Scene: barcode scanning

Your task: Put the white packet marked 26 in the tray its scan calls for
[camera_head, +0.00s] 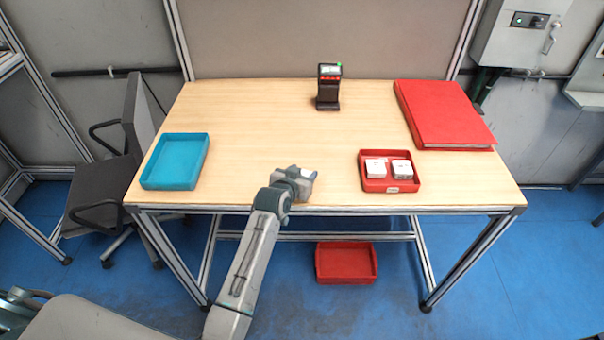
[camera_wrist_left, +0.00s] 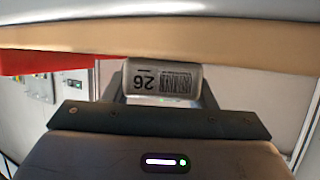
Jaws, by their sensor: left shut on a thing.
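My left gripper (camera_head: 306,174) is over the front part of the table, right of its middle-left area. It is shut on the white packet marked 26 (camera_wrist_left: 162,82). In the left wrist view the packet sits between the two fingers, its 26 and barcode facing that camera upside down. A dark scanner (camera_head: 328,88) stands upright at the back of the table, with a small green light on top. A blue tray (camera_head: 147,184) is empty at the left. A red tray (camera_head: 383,187) at the front right holds two white packets (camera_head: 376,167). My right gripper is out of view.
A large red binder (camera_head: 445,113) lies at the back right. Another red tray (camera_head: 346,279) is on the floor under the table. A grey chair (camera_head: 105,170) stands left of the table (camera_head: 260,115). The table between blue tray and scanner is clear.

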